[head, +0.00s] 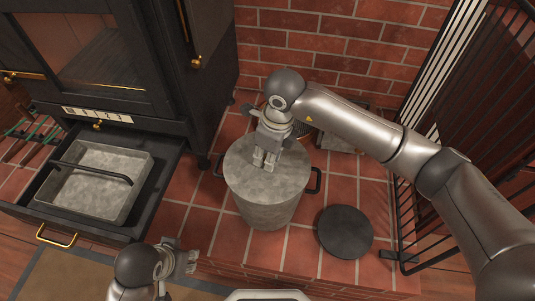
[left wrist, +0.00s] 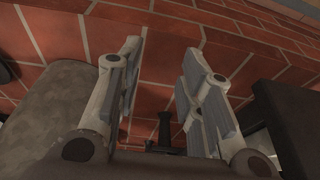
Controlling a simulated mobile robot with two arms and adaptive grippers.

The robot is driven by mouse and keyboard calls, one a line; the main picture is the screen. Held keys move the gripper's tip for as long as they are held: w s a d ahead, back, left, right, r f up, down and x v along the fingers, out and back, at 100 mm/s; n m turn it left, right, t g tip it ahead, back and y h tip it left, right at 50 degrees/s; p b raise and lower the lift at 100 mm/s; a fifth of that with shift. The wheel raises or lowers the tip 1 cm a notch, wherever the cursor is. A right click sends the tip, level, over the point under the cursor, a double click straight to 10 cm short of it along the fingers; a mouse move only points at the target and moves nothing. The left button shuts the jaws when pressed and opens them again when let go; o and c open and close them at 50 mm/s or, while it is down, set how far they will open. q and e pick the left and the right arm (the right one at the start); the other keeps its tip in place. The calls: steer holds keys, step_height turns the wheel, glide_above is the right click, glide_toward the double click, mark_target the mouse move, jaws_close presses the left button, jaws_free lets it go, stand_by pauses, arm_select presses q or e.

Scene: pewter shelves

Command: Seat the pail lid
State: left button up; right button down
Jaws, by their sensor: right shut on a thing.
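The grey metal pail (head: 267,213) stands upright on the red brick hearth, with dark handles at its sides. A round grey lid (head: 272,187) lies over its mouth; I cannot tell whether it touches the rim all round. My right gripper (head: 264,163) is shut on the lid's top near the middle, its fingers hiding what they grip. My left gripper (head: 192,262) is at the front, left of and apart from the pail. In the left wrist view its fingers (left wrist: 160,95) are open with nothing between them.
A black stove stands at left, its drawer open with a grey ash pan (head: 105,170) inside. A flat black disc (head: 345,232) lies right of the pail. A black fire screen (head: 455,130) stands at right. A brick wall is behind.

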arm_select(q)
steer(key=shift+r, duration=0.7)
steer(key=shift+s+r, duration=0.1)
steer(key=shift+r, duration=0.05)
steer(key=shift+s, duration=0.1)
arm_select(e)
steer(key=c, duration=1.2)
jaws_free()
steer(key=shift+f, duration=0.1)
